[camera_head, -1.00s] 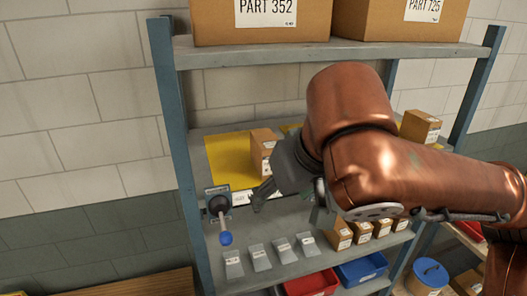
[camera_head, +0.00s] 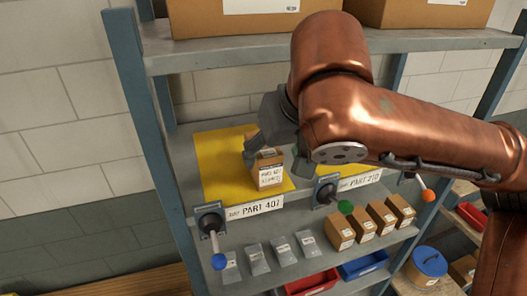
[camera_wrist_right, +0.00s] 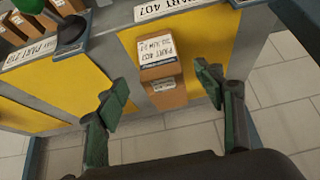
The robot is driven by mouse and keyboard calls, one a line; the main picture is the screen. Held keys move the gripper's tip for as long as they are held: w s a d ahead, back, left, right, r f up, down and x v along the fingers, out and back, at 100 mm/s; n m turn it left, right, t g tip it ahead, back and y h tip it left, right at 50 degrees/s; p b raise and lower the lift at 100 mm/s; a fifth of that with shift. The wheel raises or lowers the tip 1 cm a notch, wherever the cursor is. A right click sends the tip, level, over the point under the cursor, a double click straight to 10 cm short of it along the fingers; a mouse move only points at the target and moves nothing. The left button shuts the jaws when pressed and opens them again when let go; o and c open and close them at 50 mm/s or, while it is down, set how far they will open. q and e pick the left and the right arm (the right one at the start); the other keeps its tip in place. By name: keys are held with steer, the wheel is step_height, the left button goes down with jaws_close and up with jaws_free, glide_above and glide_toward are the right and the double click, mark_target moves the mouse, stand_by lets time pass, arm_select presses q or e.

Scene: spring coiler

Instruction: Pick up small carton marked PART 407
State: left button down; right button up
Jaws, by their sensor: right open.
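The small carton marked PART 407 (camera_head: 270,177) is a brown box with a white label. It stands on the yellow mat (camera_head: 218,160) on the shelf, behind the PART 407 shelf label (camera_head: 263,207). My right gripper (camera_head: 279,160) is open over the carton, its fingers seen to either side of the box's top. In the right wrist view the carton (camera_wrist_right: 166,93) shows between the two spread fingers (camera_wrist_right: 163,92). I cannot tell whether either finger touches it. My left gripper is in neither view.
A lever with a blue knob (camera_head: 219,261) and one with a green knob (camera_head: 345,207) stick out from the shelf's front edge. The upper shelf (camera_head: 230,53) with large cartons is above. Small cartons and grey packets (camera_head: 257,260) lie on the lower shelf.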

mark_target(269, 154)
steer(key=shift+w+a+p, duration=0.15)
steer(key=shift+w+a, duration=0.1)
steer(key=shift+w, duration=0.35)
steer(key=shift+w+a+p, duration=0.15)
steer(key=shift+w+a, duration=0.05)
steer(key=shift+w, duration=0.65)
steer(key=w+p, duration=0.1)
steer(key=w, duration=0.1)
steer(key=shift+w+a+r+p, duration=0.15)
steer(key=shift+w+a+p, duration=0.15)
steer(key=shift+a+p, duration=0.1)
steer(key=x, duration=0.2)
steer(key=shift+w+a+f, duration=0.15)
steer(key=shift+w+f, duration=0.1)
steer(key=shift+f, duration=0.05)
steer(key=shift+w+f, duration=0.15)
steer(key=shift+f, duration=0.1)
steer(key=shift+s, duration=0.2)
steer(key=shift+c, duration=0.9)
steer(key=shift+w, duration=0.15)
steer(key=c, duration=0.8)
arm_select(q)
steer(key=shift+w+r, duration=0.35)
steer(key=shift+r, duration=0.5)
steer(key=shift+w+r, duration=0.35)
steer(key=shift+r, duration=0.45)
arm_select(e)
steer(key=shift+r, duration=0.1)
jaws_close()
